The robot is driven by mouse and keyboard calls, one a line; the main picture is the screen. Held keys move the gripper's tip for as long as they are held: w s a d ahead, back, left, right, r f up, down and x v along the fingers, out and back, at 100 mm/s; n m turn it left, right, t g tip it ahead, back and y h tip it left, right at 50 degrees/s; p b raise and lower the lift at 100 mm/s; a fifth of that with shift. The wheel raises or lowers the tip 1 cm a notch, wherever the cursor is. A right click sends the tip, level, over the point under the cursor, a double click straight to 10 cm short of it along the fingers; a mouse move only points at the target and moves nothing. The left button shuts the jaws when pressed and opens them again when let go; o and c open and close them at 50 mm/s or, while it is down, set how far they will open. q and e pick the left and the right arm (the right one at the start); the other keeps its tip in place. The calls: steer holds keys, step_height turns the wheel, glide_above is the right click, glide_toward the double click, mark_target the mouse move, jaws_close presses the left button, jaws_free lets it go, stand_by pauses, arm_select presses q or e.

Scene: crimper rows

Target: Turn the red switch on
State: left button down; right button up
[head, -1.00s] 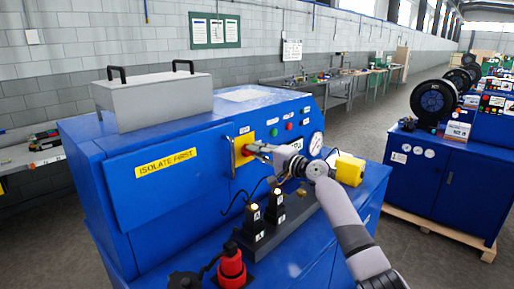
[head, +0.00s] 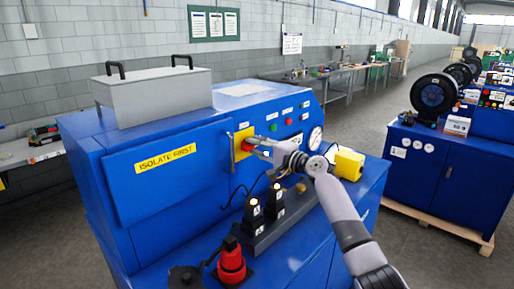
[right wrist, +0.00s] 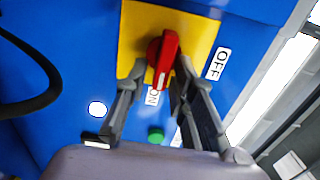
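The red switch (right wrist: 163,58) sits on a yellow plate (right wrist: 132,35) on the blue machine's front panel. In the right wrist view its white-marked end points toward the ON label (right wrist: 153,97); the OFF label (right wrist: 217,63) is to the right. In the head view the switch (head: 246,146) shows small and partly covered by my gripper. My right gripper (right wrist: 160,66) is open, with one finger on each side of the switch handle. A gap shows at the left finger; the right finger is close to the handle, and contact is unclear. My left gripper is out of view.
A green button (right wrist: 156,135) lies below the switch in the wrist view. Near my right arm are a yellow box (head: 348,165), black crimper blocks (head: 254,218) and a red plug (head: 231,262). A grey handled case (head: 155,97) stands on top of the machine.

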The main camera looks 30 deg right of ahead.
steer(key=shift+o, duration=0.6)
steer(key=shift+s, duration=0.1)
steer(key=v, duration=1.1)
steer(key=shift+s, duration=0.4)
steer(key=shift+d, duration=0.15)
